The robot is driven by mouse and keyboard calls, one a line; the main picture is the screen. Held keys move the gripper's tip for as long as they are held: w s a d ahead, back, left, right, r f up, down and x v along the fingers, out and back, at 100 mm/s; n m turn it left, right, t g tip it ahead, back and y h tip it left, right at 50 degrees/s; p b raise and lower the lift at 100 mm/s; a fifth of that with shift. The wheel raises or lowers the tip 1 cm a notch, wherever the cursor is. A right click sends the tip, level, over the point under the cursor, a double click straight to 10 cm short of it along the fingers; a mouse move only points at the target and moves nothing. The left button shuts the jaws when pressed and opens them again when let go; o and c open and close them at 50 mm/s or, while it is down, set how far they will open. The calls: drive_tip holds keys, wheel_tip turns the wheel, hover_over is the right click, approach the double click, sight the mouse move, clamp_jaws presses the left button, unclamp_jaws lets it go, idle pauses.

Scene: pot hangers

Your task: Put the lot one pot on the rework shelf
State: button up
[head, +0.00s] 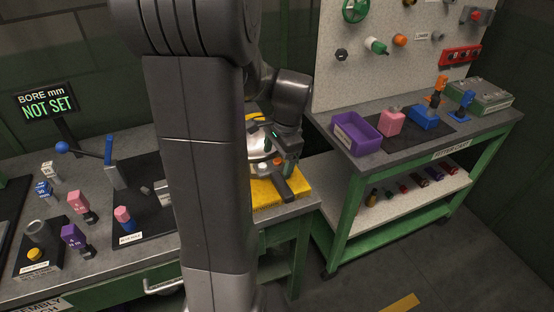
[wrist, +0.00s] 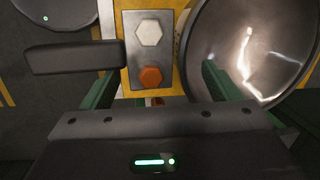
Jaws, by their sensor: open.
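A shiny metal pot (head: 259,141) stands on a yellow mat (head: 298,183) at the right end of the bench, partly hidden by my arm. In the wrist view a shiny round metal bowl shape (wrist: 250,45) fills the upper right. A metal plate (wrist: 133,44) with a white and an orange hexagon lies left of it. A dark bar (wrist: 75,57) and part of a grey disc (wrist: 55,8) are further left. No lot mark is readable. My gripper (head: 284,150) is over the mat beside the pot; its fingers (wrist: 160,88) are apart, with nothing seen gripped. No shelf labelled rework is readable.
A green cart (head: 437,155) on the right carries a purple bin (head: 356,140) and coloured parts. Its lower shelf (head: 398,217) holds several small parts, with bare room in front. Coloured tools, including a purple block (head: 74,237), crowd the bench's left side.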

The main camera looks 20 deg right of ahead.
wheel_tip(320, 180, up, 11)
drive_tip(key=s+d, duration=0.1)
drive_tip(key=shift+s+d, duration=0.15)
drive_tip(key=shift+s, duration=0.1)
drive_tip(key=shift+f, duration=0.1)
drive_tip(key=f, duration=0.4)
drive_tip(key=w+a+f, duration=0.1)
drive_tip(key=f, duration=0.7)
drive_tip(key=shift+w+a, duration=0.25)
drive_tip(key=shift+a, duration=0.05)
drive_tip(key=shift+r, duration=1.5)
drive_tip(key=shift+f, duration=0.1)
